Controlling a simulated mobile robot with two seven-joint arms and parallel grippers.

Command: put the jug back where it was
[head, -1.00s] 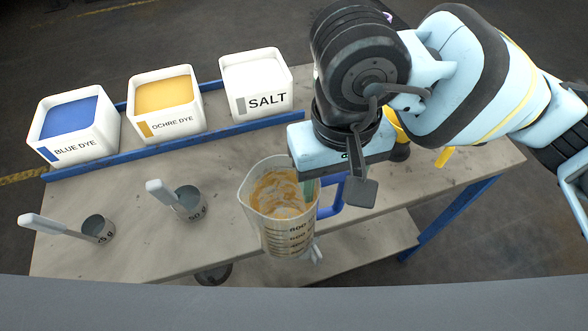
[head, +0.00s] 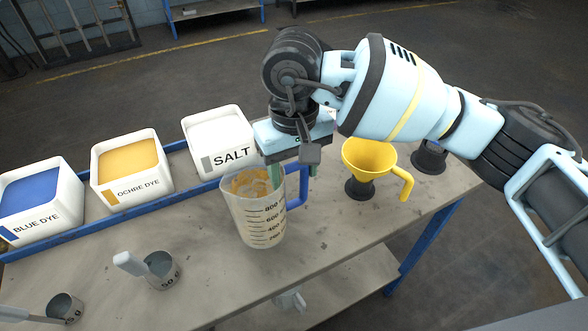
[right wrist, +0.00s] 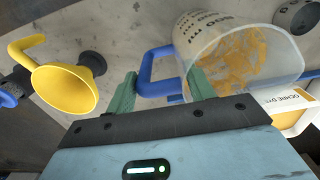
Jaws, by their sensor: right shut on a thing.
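The jug (head: 258,218) is a clear measuring jug with a blue handle (head: 297,187) and orange-yellow residue inside. It looks upright in the head view, over the tabletop right of the small scoops. I cannot tell if its base touches the table. My right gripper (head: 293,174) is shut on the jug at its handle side, with one green finger at the rim and one beyond the handle. The right wrist view shows the jug (right wrist: 238,60) and the blue handle (right wrist: 158,75) between the fingers. My left gripper is not in view.
Bins of blue dye (head: 40,205), ochre dye (head: 130,172) and salt (head: 218,142) stand behind a blue rail. Grey scoops (head: 163,270) lie at front left. A yellow funnel (head: 368,158) on a dark base stands to the right. Bare tabletop (head: 335,220) lies between jug and funnel.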

